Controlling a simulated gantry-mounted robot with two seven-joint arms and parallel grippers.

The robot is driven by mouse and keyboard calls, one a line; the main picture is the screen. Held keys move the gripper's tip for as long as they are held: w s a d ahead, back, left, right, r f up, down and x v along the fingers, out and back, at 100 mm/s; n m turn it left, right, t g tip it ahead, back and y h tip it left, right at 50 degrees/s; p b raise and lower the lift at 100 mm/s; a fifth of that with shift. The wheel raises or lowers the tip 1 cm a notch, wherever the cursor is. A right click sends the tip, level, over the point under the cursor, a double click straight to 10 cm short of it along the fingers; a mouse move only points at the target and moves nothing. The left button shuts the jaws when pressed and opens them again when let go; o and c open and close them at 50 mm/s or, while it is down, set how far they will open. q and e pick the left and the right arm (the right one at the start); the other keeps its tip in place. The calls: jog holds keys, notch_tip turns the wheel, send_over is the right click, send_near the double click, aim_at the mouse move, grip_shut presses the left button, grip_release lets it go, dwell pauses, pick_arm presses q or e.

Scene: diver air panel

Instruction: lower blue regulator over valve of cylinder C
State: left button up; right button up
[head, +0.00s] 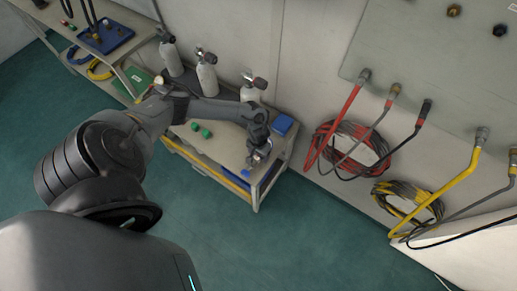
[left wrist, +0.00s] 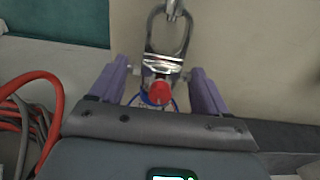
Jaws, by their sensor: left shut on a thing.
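My left gripper (head: 260,155) is above the front right part of the cart top. In the left wrist view its purple fingers (left wrist: 160,82) are shut on a chrome regulator with an open yoke loop (left wrist: 163,64), a red round part and a blue ring. I take this as the blue regulator; in the head view the gripper mostly hides it. Three grey cylinders with dark-knobbed valves stand along the back of the cart: left (head: 171,58), middle (head: 207,78) and right (head: 253,92). The held regulator is apart from their valves. I cannot read which is cylinder C. My right gripper is not in view.
The cart top (head: 218,148) holds green knobs (head: 206,133), a blue box (head: 282,124) and a small blue item (head: 245,172). Red hoses (head: 345,125) and yellow hoses (head: 440,195) hang on the wall at right. A shelf with a blue tray (head: 105,38) is at upper left.

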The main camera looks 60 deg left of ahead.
pick_arm(q)
jog(key=shift+f, duration=0.35)
dwell(0.5)
jog(key=o, duration=1.5)
notch_tip(320, 180, up, 11)
jog(key=p, duration=0.3)
jog(key=shift+f, duration=0.1)
